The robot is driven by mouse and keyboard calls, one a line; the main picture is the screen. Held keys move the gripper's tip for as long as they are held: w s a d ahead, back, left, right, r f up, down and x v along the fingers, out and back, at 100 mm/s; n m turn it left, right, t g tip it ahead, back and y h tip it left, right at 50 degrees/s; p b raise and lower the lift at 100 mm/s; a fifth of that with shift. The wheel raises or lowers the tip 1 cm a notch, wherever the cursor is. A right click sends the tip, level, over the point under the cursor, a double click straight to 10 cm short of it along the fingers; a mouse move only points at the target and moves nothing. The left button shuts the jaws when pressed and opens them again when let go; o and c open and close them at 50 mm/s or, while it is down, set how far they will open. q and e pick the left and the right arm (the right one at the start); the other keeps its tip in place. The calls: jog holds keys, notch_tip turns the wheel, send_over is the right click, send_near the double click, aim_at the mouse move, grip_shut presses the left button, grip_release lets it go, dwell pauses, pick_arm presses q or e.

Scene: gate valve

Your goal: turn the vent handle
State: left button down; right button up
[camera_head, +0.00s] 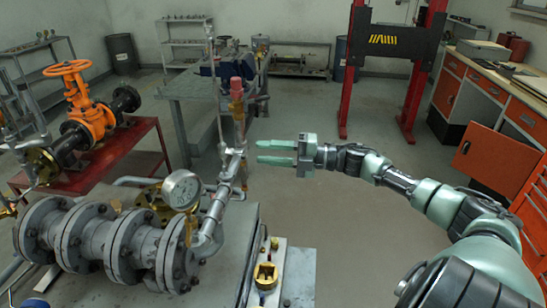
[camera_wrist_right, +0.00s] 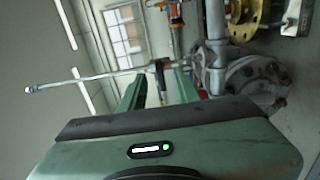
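The vent handle (camera_head: 216,85) is a long thin grey rod standing nearly upright above the small pipe fitting, beside a red-capped part. In the right wrist view the rod (camera_wrist_right: 82,79) runs sideways to a rounded end at the left. My right gripper (camera_head: 258,152) has two green fingers pointing left toward the fitting at the rod's lower end. The fingers are apart with a gap between them, and nothing is clearly held. In the right wrist view the gripper (camera_wrist_right: 158,80) has the rod's base near its fingertips; I cannot tell whether they touch. My left gripper is not in view.
A pressure gauge (camera_head: 182,190) and flanged grey pipes (camera_head: 85,240) stand at the lower left. An orange valve (camera_head: 88,115) sits on a red stand (camera_head: 150,150). A red lift post (camera_head: 358,75) stands behind. The floor around my right arm is partly open.

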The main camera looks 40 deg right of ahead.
jog(key=shift+v, duration=0.95)
jog(key=shift+s+d, duration=0.1)
